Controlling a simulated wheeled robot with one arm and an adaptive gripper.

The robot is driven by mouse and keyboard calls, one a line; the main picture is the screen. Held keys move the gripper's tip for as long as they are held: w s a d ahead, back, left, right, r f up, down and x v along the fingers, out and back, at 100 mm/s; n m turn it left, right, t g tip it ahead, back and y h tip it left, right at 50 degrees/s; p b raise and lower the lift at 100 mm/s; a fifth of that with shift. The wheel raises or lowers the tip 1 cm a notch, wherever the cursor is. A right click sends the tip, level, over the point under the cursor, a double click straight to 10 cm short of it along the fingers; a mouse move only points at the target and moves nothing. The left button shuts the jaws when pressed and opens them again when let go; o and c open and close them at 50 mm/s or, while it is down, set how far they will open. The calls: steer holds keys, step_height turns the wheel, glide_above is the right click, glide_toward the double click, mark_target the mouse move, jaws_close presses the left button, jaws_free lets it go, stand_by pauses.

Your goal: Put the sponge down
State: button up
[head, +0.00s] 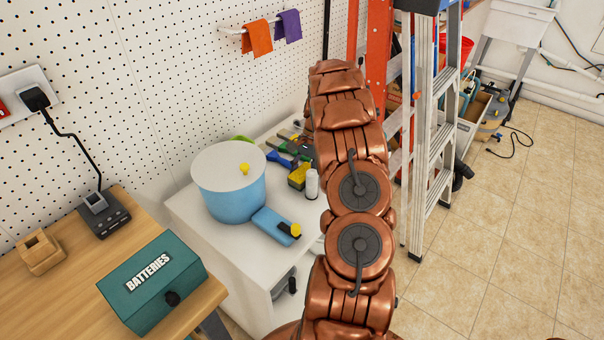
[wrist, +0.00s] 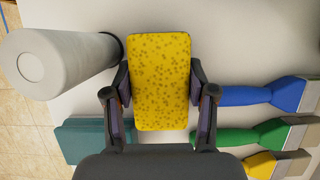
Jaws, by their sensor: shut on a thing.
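The yellow speckled sponge (wrist: 160,60) sits between the two fingers of my gripper (wrist: 160,84) in the wrist view. The fingers press its left and right sides, and it appears upright in the picture. In the head view a yellow block that looks like the sponge (head: 298,175) shows just left of my arm, over the white counter (head: 262,252). My gripper is mostly hidden by my arm there. I cannot tell whether the sponge touches the counter or hangs above it.
A pale bottle (wrist: 65,62) stands close left of the sponge. Brushes with blue (wrist: 245,96), green (wrist: 240,137) and yellow (wrist: 260,165) handles lie to the right. A teal block (wrist: 92,138) lies below left.

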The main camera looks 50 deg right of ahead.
steer(key=shift+f, duration=0.1)
steer(key=o, duration=0.7)
steer(key=shift+o, duration=0.2)
steer(key=b+v, duration=0.2)
steer(key=v, duration=0.9)
steer(key=shift+d+r, duration=0.15)
steer(key=shift+r, duration=0.35)
steer(key=shift+r, duration=0.1)
